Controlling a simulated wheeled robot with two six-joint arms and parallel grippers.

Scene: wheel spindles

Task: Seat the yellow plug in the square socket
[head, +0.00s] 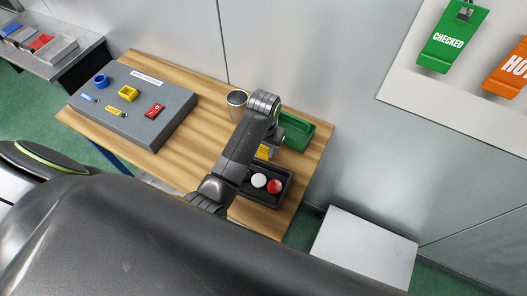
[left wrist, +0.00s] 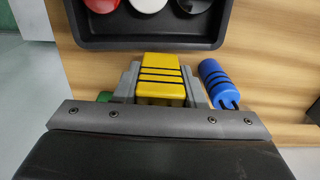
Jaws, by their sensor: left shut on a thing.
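The yellow plug (left wrist: 160,72), a block with black bands, sits between the two fingers of my left gripper (left wrist: 160,85) in the left wrist view. The gripper is shut on it. In the head view a little of the plug (head: 264,152) shows beside my left gripper (head: 268,150), mostly hidden by the arm. I cannot tell whether the plug touches the table. The yellow square socket (head: 128,93) is on top of the grey box (head: 125,121) at the left of the table, well away from the gripper. My right gripper is not in view.
A black tray (left wrist: 150,43) with round red, white and black pieces lies close to the plug. A blue plug (left wrist: 218,82) lies right of it. A green bin (head: 298,132) and metal cup (head: 237,98) stand behind. The box bears a blue round socket (head: 101,80) and red switch (head: 154,111).

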